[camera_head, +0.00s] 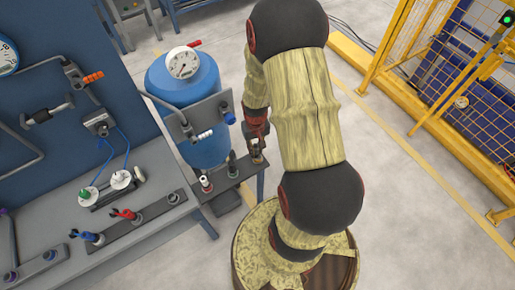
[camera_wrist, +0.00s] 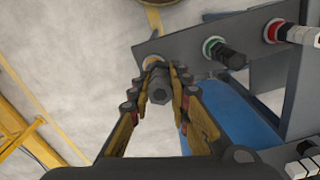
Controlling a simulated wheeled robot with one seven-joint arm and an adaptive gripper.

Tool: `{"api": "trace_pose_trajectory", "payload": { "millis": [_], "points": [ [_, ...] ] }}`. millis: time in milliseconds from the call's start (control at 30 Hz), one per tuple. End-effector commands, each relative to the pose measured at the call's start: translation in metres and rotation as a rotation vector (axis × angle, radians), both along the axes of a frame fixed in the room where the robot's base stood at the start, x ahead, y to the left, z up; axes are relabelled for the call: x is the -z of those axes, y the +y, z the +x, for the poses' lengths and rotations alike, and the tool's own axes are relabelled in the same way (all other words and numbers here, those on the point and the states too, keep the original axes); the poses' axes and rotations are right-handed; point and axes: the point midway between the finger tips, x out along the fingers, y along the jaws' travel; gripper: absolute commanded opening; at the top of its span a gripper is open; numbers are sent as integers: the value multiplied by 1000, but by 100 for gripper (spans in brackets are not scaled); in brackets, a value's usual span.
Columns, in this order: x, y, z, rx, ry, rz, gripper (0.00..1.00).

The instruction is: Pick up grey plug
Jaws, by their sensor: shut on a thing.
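The grey plug (camera_wrist: 160,88) is between the two fingers of my gripper (camera_wrist: 158,92) in the wrist view. My gripper is shut on it, with a finger on each side. A brass-coloured ring (camera_wrist: 152,61) on the dark rack (camera_wrist: 188,42) shows just behind the plug. I cannot tell whether the plug still sits in that ring or is clear of it. In the head view my gripper (camera_head: 257,150) is low at the right end of the rack (camera_head: 240,175), and the plug there is mostly hidden.
A blue tank with a gauge (camera_head: 188,90) stands close behind. A workbench (camera_head: 70,215) with coloured valves is left. Open floor and a yellow fence (camera_head: 440,130) are right.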

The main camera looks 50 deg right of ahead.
Motion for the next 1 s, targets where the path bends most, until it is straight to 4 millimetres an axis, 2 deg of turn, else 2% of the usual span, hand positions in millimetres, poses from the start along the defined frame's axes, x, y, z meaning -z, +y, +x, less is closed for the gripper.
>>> {"api": "trace_pose_trajectory", "payload": {
  "millis": [33,167,300,500,700,1000],
  "points": [
    [-14,8,-2,-3,-5,-3,0],
    [-42,31,-13,-5,-4,-2,0],
    [-54,63,-28,-6,-3,-1,0],
    [-68,92,-42,-4,-4,-2,0],
    [-74,105,-49,-2,-2,-1,0],
    [-74,107,-50,0,-1,0,0]
  ]
}}
